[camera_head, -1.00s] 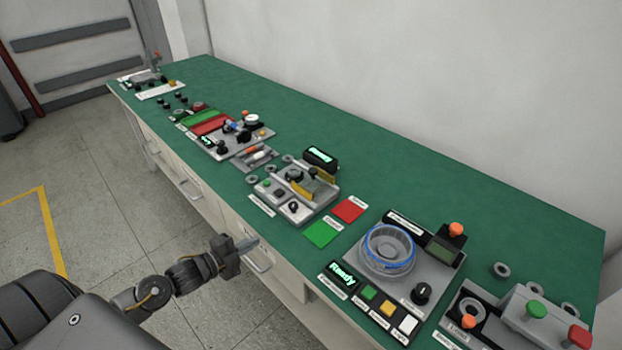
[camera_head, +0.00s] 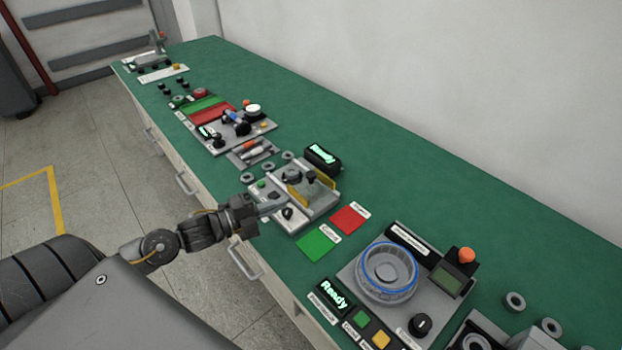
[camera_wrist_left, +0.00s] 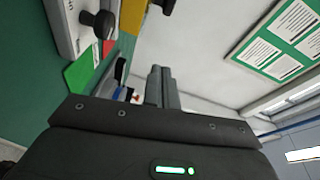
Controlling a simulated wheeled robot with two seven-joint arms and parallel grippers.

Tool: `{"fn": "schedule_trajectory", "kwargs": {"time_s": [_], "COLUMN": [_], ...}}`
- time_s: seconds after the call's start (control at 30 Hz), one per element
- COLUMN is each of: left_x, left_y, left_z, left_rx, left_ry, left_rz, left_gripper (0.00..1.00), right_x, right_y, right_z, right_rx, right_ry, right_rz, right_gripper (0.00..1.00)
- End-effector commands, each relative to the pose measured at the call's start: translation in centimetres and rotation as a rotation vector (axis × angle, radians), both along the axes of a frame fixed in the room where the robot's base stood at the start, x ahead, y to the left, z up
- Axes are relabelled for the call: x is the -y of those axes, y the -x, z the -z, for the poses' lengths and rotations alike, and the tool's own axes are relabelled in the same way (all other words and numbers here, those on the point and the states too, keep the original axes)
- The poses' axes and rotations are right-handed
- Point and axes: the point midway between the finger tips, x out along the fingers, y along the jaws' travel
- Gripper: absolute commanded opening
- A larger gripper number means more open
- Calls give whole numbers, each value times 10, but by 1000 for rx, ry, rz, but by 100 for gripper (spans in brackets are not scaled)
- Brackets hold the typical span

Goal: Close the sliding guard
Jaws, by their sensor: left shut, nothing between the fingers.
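The middle station (camera_head: 318,207) is a grey metal fixture on the green bench. Its guard (camera_head: 316,190) looks like a clear panel with yellow edges and a dark knob (camera_head: 311,177). I cannot tell how far the guard is slid. My left gripper (camera_head: 279,202) is shut and empty at the front left of this station, over or against its front edge; contact is unclear. In the left wrist view the closed fingers (camera_wrist_left: 161,86) point up the picture, with a yellow strip (camera_wrist_left: 132,15) and a black knob (camera_wrist_left: 103,22) beyond them. The right gripper is not in view.
A green pad (camera_head: 315,242) and a red pad (camera_head: 348,219) lie right of the station. A ready display (camera_head: 322,156) stands behind it. A round winding fixture (camera_head: 387,271) is nearer right. Other panels (camera_head: 235,130) sit farther left. The bench's back strip is clear.

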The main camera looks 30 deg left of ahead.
Motion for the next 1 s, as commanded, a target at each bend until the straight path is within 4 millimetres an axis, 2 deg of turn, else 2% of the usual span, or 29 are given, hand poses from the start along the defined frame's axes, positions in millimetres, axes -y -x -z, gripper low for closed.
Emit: {"fn": "schedule_trajectory", "kwargs": {"time_s": [0.17,0.27,0.63,0.8,1.0], "left_x": [4,12,54,35,26], "left_y": [-8,-22,-87,-103,-111], "left_z": [-1,-2,0,6,10], "left_rx": [0,3,1,-2,-2], "left_ry": [2,4,3,-1,0], "left_rz": [-7,-7,-3,-4,-2], "left_gripper": [0,0,0,0,0], "right_x": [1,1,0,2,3], "right_y": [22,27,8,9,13], "right_z": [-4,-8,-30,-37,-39], "right_rx": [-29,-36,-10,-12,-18], "right_ry": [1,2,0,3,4], "right_rz": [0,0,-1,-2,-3], "right_gripper": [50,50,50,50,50]}}
